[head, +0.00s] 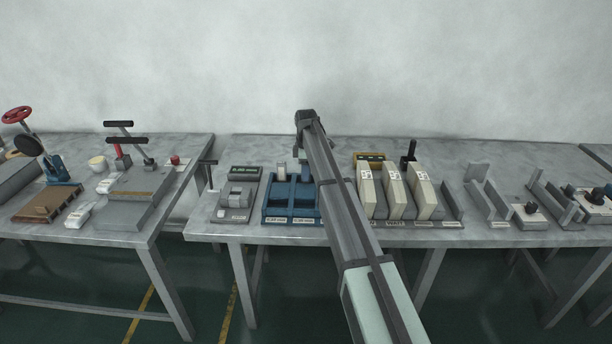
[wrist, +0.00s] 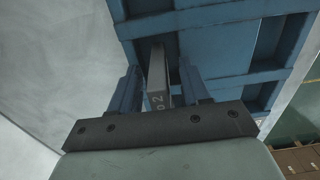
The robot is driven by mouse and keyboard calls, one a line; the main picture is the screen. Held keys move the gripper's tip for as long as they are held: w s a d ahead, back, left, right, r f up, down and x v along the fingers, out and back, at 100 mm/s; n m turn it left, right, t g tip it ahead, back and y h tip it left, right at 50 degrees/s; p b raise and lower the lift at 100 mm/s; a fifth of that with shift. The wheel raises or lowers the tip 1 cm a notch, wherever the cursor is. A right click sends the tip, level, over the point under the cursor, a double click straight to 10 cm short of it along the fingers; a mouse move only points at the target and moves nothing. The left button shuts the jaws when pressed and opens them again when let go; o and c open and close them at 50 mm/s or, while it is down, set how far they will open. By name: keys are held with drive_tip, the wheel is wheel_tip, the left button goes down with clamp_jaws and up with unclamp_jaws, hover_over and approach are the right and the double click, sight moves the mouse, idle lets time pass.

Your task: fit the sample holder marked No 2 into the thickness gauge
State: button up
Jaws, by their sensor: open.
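The grey sample holder marked with a 2 (wrist: 157,78) stands in a slot of the blue rack (wrist: 225,42) in the wrist view. The fingers of my gripper (wrist: 160,72) are open, one on each side of this holder. Whether they touch it is unclear. In the head view my gripper (head: 306,174) is low over the right part of the blue rack (head: 277,211), and my arm hides that part. A grey device with a small display (head: 235,201), probably the thickness gauge, stands left of the rack. Its label is too small to read.
A pale round-topped piece (head: 281,171) stands in the rack's left part. Several cream upright blocks (head: 394,190) stand close on the right, beside a yellow box (head: 370,158). Grey fixtures (head: 487,195) are farther right. A second table (head: 125,232) is at left.

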drive_tip(key=shift+c, duration=0.3)
clamp_jaws()
